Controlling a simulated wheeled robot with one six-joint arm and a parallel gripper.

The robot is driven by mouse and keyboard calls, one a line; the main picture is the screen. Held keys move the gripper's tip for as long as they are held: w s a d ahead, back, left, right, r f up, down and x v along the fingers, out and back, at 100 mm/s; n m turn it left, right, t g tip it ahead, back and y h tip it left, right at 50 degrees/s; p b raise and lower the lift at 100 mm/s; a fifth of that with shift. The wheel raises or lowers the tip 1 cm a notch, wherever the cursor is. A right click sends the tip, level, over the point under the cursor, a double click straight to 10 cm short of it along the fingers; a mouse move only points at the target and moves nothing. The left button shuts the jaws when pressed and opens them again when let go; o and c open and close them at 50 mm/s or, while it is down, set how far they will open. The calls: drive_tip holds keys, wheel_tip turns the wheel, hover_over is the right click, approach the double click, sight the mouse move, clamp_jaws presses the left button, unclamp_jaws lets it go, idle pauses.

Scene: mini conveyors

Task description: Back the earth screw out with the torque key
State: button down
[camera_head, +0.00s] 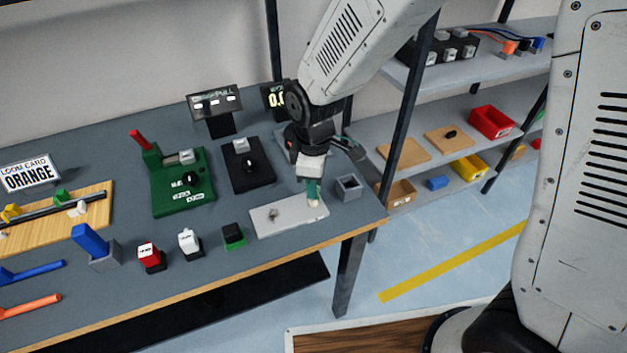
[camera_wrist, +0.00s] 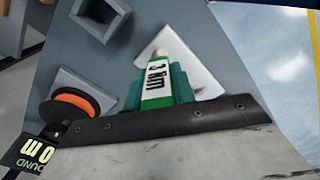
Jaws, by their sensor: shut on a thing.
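My gripper (camera_head: 313,187) is shut on a green torque key (camera_wrist: 157,84) with a white label that seems to read "3 Nm". The key points down over the right part of a pale plate (camera_head: 262,228) on the bench. In the wrist view, a corner of the plate (camera_wrist: 203,77) shows behind the key. A small grey fitting (camera_head: 272,214) stands on the plate's left part, apart from the key. I cannot tell whether it is the earth screw.
An empty grey square holder (camera_head: 348,188) stands right of the plate. A black block with a green base (camera_head: 233,236) is to its left. A black panel (camera_head: 248,165) and a green fixture (camera_head: 181,182) stand behind. The bench's front edge is close to the plate.

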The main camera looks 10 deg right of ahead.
idle(0.3)
drive_tip(key=shift+r, duration=0.65)
drive_tip(key=m, duration=0.4)
drive_tip(key=shift+m, duration=0.3)
drive_tip(key=m, duration=1.1)
drive_tip(key=shift+m, duration=0.4)
drive_tip(key=m, duration=0.6)
drive_tip(key=shift+a, duration=0.1)
drive_tip(key=shift+f, duration=0.65)
